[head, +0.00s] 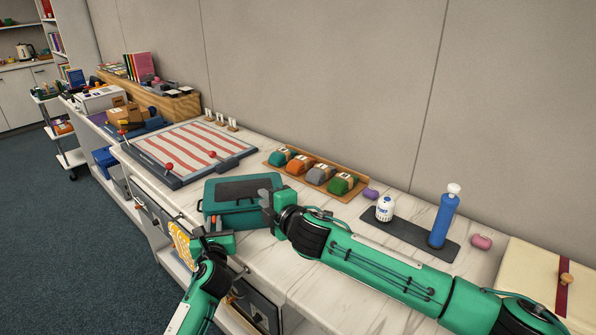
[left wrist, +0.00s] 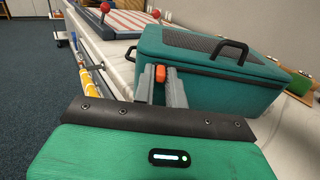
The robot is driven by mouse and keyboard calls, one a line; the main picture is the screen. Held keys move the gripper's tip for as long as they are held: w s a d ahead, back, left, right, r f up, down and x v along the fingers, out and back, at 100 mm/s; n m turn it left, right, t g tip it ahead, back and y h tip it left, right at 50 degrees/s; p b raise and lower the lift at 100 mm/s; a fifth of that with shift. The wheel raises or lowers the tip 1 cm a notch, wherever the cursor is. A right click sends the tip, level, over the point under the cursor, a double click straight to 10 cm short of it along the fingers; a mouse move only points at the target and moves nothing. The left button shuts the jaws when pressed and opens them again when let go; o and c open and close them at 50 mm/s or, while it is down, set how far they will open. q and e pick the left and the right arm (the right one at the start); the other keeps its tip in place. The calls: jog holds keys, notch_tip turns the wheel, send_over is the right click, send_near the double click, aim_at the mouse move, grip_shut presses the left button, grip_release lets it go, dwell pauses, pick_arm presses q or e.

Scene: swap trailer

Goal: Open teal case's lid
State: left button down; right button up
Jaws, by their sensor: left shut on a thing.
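The teal case (head: 222,207) stands on the white marbled counter with its lid (head: 240,188) down. The lid has a dark panel on top. In the left wrist view the case (left wrist: 215,85) shows a black handle (left wrist: 229,50) and an orange latch (left wrist: 160,74) on its front. My left gripper (head: 203,233) is at the front of the case, its two grey fingers (left wrist: 158,85) shut on the orange latch. My right gripper (head: 266,201) is by the right end of the case and overlaps it in the head view. Its jaw opening is unclear, and I cannot tell whether it touches the case.
A striped board (head: 190,150) with red knobs lies left of the case. A wooden tray (head: 318,176) with several coloured lumps is behind it. A white bottle (head: 385,208) and a blue bottle (head: 443,221) stand on a dark mat to the right. Drawers line the counter's front.

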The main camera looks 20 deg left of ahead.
notch_tip(320, 180, down, 4)
jog(key=s, duration=0.1)
jog(key=x, duration=1.1)
jog(key=shift+w, duration=0.2)
jog(key=shift+d+f, duration=0.1)
jog(key=shift+f, duration=0.05)
grip_shut()
